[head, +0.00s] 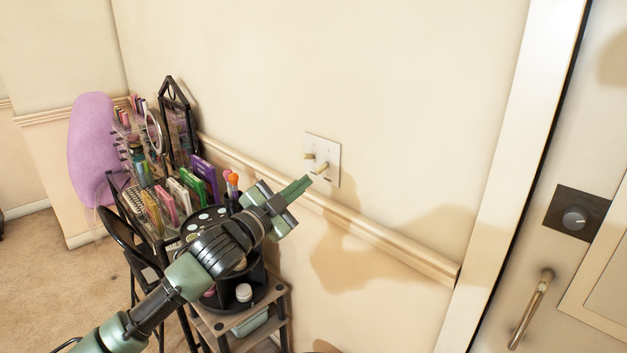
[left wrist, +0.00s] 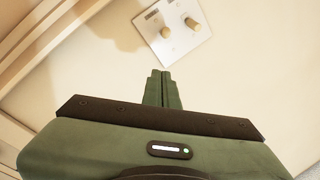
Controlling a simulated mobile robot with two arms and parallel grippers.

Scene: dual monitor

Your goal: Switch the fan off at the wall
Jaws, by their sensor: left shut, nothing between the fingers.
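A pale switch plate (head: 331,152) with two toggle switches is on the wall above the rail. In the head view the toggles (head: 320,167) sit side by side on it. The plate also shows in the left wrist view (left wrist: 180,43), at the top, with both toggles (left wrist: 192,23) sticking out. My left gripper (head: 307,181) is shut and empty. Its fingertips are close to the plate's lower edge in the head view. In the left wrist view the closed fingers (left wrist: 161,76) point toward the plate, with a gap of wall showing between. No fan is in view. My right gripper is not in view.
A wooden rail (head: 390,245) runs along the wall below the plate. A crowded shelf stand (head: 275,295) and a purple cushion-like object (head: 92,145) are at left. A door with a handle (head: 531,310) is at right. The wall around the plate is clear.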

